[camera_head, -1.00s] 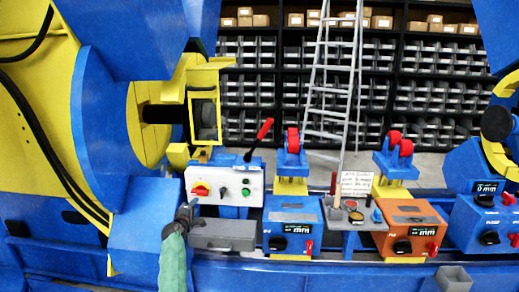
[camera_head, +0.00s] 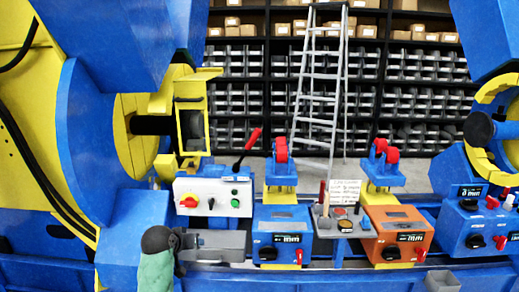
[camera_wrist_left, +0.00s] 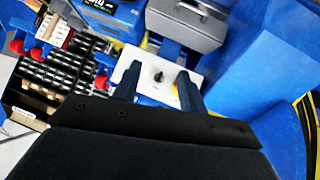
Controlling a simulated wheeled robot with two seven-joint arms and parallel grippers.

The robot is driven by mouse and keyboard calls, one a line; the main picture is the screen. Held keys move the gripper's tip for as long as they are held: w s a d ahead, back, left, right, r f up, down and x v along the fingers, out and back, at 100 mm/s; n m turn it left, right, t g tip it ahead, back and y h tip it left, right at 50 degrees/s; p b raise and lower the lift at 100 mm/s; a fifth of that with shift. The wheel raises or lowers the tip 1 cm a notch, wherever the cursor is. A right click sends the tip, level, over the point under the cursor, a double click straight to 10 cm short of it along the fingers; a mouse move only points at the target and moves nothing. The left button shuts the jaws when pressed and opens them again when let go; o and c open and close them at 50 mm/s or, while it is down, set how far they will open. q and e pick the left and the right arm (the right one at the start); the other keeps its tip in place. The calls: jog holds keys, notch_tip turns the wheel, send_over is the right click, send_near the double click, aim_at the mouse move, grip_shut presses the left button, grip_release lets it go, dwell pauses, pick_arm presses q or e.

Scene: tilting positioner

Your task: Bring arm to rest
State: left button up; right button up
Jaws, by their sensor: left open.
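My left arm comes up from the bottom of the head view in a green sleeve (camera_head: 156,272) with a dark wrist. My left gripper (camera_head: 187,241) points right, in front of the grey box (camera_head: 218,246) below the white control box (camera_head: 213,195). Whether it touches the grey box cannot be told. In the left wrist view my left gripper (camera_wrist_left: 157,85) is open. Its two fingers stand apart with nothing between them, and the white control panel shows beyond. My right gripper is not in view.
A blue and yellow positioner (camera_head: 85,140) fills the left. Blue (camera_head: 282,228) and orange (camera_head: 397,232) units and a small tool stand (camera_head: 343,226) line the blue rail. A ladder (camera_head: 318,95) leans on shelves of bins behind. A small grey bin (camera_head: 443,281) is at the bottom right.

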pick_arm(q)
jog(key=s+d+f+m+g+p, duration=0.1)
jog(key=s+f, duration=0.5)
jog(key=s, duration=1)
jog(key=s+d+f+g+p, duration=0.1)
jog(key=s+d+f+g, duration=0.3)
jog(key=s, duration=1.2)
jog(key=s+d+f+m+g+p, duration=0.1)
jog(key=s+d+f+g+p, duration=0.1)
jog(key=s+f, duration=0.7)
jog(key=s+d, duration=0.1)
jog(key=s, duration=0.6)
jog(key=shift+s+d+f+m+y, duration=0.2)
jog(key=shift+s+m+y, duration=0.1)
jog(key=shift+y, duration=0.1)
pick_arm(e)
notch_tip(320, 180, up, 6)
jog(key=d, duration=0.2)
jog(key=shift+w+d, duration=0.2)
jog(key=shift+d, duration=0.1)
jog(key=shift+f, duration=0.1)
pick_arm(q)
jog(key=shift+a, duration=0.1)
jog(key=shift+c, duration=0.4)
